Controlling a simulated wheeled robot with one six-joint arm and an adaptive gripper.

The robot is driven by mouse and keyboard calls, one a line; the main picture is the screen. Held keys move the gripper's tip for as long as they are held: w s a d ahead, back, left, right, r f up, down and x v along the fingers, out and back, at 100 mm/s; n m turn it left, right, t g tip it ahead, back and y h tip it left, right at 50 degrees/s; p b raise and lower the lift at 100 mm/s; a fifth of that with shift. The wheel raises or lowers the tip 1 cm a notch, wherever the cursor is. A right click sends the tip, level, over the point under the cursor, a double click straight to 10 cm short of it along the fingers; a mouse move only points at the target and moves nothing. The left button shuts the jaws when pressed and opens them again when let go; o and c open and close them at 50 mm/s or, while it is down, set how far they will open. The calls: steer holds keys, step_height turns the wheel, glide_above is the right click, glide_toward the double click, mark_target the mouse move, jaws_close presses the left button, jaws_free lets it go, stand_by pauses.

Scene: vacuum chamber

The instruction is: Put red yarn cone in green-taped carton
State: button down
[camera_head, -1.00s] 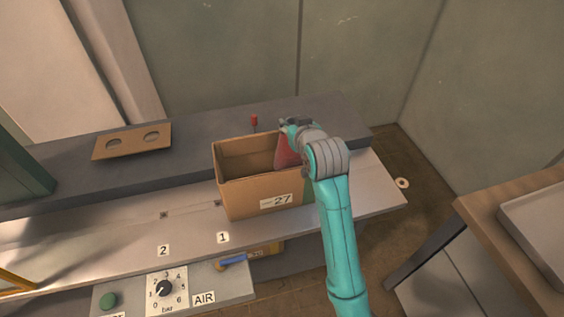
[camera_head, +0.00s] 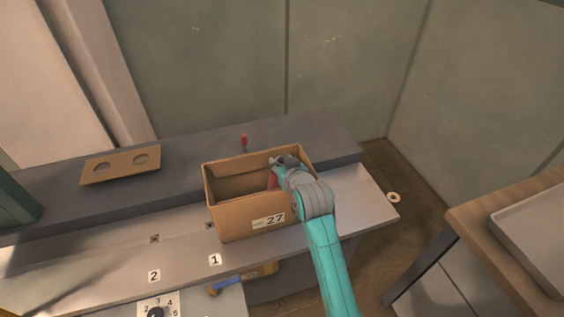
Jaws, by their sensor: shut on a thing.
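The open cardboard carton (camera_head: 235,216) stands on the light metal shelf, with a label reading 27 on its front. I cannot make out green tape on it now. My gripper (camera_head: 279,168) is over the right part of the carton's opening, shut on the red yarn cone (camera_head: 272,182). Only a small red part of the cone shows, at the carton's mouth; the gripper and the carton's front wall hide the rest. I cannot tell whether the cone touches the carton's floor.
A brown board with two holes (camera_head: 121,166) lies on the dark ledge at the back left. A small red-topped piece (camera_head: 244,141) stands behind the carton. A wooden table with a pale tray (camera_head: 530,226) is at the right. The shelf left of the carton is clear.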

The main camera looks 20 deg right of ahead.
steer(key=shift+f, duration=0.45)
steer(key=c, duration=0.7)
jaws_free()
steer(key=shift+o, duration=0.2)
steer(key=r+v, duration=0.1)
steer(key=v, duration=1.1)
